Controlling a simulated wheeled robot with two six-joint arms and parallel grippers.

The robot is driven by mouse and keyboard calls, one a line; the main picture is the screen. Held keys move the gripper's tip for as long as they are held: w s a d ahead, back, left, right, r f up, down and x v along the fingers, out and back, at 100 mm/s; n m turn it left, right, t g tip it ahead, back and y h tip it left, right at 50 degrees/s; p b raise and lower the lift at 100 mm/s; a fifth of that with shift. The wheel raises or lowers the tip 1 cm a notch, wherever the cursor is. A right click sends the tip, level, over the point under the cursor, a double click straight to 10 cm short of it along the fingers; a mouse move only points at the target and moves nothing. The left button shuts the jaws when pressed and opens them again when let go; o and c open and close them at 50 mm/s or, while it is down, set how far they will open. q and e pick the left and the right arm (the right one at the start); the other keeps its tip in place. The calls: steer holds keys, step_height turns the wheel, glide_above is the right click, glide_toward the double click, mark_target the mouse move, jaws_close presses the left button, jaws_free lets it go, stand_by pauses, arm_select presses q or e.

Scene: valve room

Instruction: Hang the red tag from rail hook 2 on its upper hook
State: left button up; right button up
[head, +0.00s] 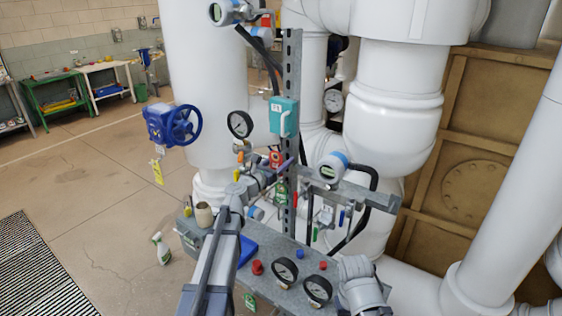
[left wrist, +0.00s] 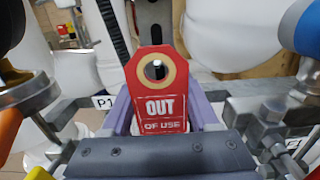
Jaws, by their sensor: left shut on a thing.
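The red tag (head: 276,158) is in my left gripper (head: 272,168), in front of the upright perforated post (head: 291,80). In the left wrist view the red tag (left wrist: 160,95) faces the camera and reads "OUT OF USE", with a tan-ringed hole at its top. A dark shape with a bright spot shows through the hole; I cannot tell if it is a hook passing through. The purple fingers of my left gripper (left wrist: 157,112) are shut on the tag's lower part. The upper hook is not clearly made out. My right gripper is not in view.
A teal box (head: 284,117) is on the post above the tag, with a gauge (head: 240,124) to the left. A green tag (head: 281,191) hangs below. A grey rail (head: 350,190) runs right. Gauges (head: 285,271) and a blue valve (head: 172,125) stand nearby.

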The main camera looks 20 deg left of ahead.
mark_target(287, 158)
arm_select(q)
steer(key=shift+w+d, duration=0.1)
steer(key=shift+w, duration=0.1)
steer(key=shift+w+d, duration=0.25)
steer(key=shift+w, duration=0.4)
steer(key=shift+w+d, duration=0.1)
steer(key=shift+w, duration=0.2)
steer(key=shift+w+d, duration=0.1)
steer(key=shift+w, duration=0.1)
stand_by(0.3)
steer(key=shift+f+b, duration=0.45)
stand_by(0.4)
stand_by(0.3)
steer(key=o, duration=1.1)
steer(key=shift+o, duration=0.2)
